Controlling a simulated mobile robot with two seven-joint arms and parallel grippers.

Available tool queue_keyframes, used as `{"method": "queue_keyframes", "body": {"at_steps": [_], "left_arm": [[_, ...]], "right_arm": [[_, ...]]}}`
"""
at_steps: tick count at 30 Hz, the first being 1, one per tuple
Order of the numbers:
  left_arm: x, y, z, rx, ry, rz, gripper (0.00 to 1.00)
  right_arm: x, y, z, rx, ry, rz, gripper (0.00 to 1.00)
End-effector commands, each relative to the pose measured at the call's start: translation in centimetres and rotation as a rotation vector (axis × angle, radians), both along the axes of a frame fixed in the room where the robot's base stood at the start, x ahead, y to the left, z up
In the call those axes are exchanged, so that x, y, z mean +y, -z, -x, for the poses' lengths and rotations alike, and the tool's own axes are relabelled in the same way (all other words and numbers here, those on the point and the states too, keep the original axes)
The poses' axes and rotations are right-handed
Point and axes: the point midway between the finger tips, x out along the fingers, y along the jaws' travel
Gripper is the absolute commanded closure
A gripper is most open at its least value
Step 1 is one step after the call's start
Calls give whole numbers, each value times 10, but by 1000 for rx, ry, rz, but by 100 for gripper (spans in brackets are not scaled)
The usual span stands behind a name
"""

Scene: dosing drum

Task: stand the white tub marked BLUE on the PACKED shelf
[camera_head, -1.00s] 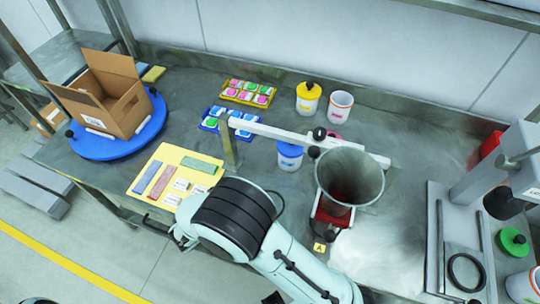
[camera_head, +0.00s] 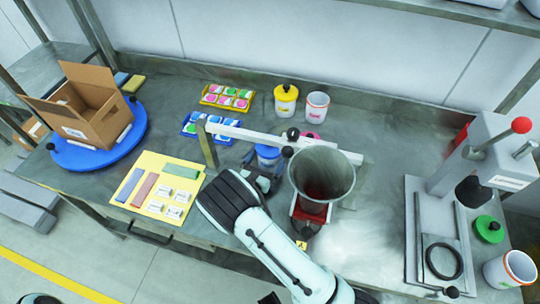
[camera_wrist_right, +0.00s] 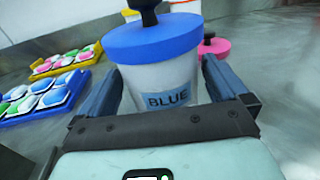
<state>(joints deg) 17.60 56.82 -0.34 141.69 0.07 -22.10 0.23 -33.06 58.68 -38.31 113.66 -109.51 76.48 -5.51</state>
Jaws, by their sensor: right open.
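The white tub marked BLUE (camera_wrist_right: 165,78) has a blue lid with a black knob. It stands upright on the steel bench, and in the head view the tub (camera_head: 267,155) is partly hidden by my right gripper. My right gripper (camera_head: 262,176) is open, and in the right wrist view the gripper (camera_wrist_right: 160,100) has one finger on each side of the tub. I cannot tell whether the fingers touch it. My left gripper is not in view. I cannot make out a PACKED label on any shelf.
A yellow-lidded tub (camera_head: 286,101) and an open white tub (camera_head: 316,107) stand behind. A cardboard box (camera_head: 88,108) sits on a blue turntable (camera_head: 70,156). A press (camera_head: 470,170) stands at right.

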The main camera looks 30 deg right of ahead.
Motion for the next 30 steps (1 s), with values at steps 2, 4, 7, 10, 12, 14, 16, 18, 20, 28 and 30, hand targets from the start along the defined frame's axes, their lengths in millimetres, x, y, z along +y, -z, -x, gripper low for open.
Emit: {"method": "queue_keyframes", "body": {"at_steps": [2, 4, 7, 10, 12, 14, 16, 18, 20, 28, 30], "left_arm": [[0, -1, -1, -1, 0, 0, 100], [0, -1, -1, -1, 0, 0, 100], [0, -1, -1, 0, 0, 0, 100], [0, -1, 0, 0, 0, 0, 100], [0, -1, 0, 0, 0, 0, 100], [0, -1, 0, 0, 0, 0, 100], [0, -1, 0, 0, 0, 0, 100], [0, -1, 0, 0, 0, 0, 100], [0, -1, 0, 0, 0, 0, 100], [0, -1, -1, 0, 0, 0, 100], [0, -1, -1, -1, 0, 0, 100]], "right_arm": [[-4, 0, -3, 0, 0, 0, 0], [-5, 0, -3, 1, 0, 1, 0], [-5, 0, -3, 1, -1, 0, 0], [-5, 0, -3, 1, -1, 0, 16], [-5, 0, -3, 1, -1, 0, 39], [-4, 0, -3, 1, 0, 0, 57], [-4, 0, -3, 1, 0, 0, 63], [-4, 0, -3, 1, 0, 0, 64], [-4, 0, -3, 1, 0, 0, 64], [-4, -13, -3, -2, 0, -1, 64], [-4, -20, -3, -1, 0, -2, 64]]}}
